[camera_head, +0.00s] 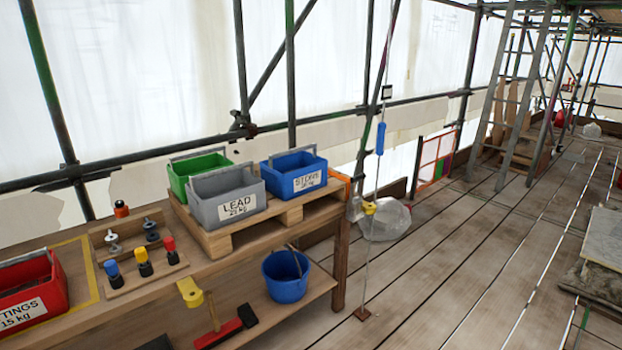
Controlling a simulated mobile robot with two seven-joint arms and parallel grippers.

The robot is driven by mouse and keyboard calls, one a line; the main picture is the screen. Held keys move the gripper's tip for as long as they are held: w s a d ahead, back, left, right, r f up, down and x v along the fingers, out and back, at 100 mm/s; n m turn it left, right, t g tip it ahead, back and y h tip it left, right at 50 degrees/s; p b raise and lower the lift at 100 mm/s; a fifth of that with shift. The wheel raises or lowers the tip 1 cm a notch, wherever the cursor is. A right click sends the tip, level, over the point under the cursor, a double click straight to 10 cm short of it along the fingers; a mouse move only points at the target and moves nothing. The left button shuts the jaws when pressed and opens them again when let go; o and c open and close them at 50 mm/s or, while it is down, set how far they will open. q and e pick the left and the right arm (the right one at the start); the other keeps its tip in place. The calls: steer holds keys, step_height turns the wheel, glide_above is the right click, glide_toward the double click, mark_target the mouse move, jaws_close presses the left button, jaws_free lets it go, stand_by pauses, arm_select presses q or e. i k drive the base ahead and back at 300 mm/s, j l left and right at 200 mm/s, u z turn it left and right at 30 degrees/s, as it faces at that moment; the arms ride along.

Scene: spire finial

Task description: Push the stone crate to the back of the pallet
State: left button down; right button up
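The blue stone crate (308,185), with a white "STONE" label, sits on the right part of the wooden pallet (222,246) on the bench. It stands apart from the pallet's left end, and its handle is up. A grey crate labelled "LEAD" (205,190) sits on the pallet in front and to the left of it. A green crate (183,172) stands behind the grey one, its lower part hidden. Neither of my grippers is in view.
A red crate (62,286) and a rack of coloured-handled tools (143,262) are left on the bench. A blue bucket (286,288) and a brush (222,332) are on the lower shelf. A thin cable (372,215) hangs right of the bench. The plank floor (450,270) is mostly clear.

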mark_target(290, 174)
steer(key=i+l+u, duration=0.1)
steer(key=i+l, duration=0.25)
steer(key=i+l+u, duration=0.1)
steer(key=i+l, duration=0.25)
steer(key=i+l+u, duration=0.1)
steer(key=i+l, duration=0.25)
steer(key=i+l+u, duration=0.1)
steer(key=i+l, duration=0.2)
steer(key=l, duration=0.25)
steer(key=i+l+u, duration=0.1)
steer(key=i+l, duration=0.2)
steer(key=l, duration=0.15)
steer(key=i+l+u, duration=0.1)
steer(key=i+l, duration=0.2)
steer(key=l, duration=0.15)
steer(key=i+l+u, duration=0.1)
steer(key=i+l, duration=0.15)
steer(key=l, duration=0.3)
steer(key=i+l+u, duration=0.1)
steer(key=i+l, duration=0.15)
steer(key=l, duration=0.25)
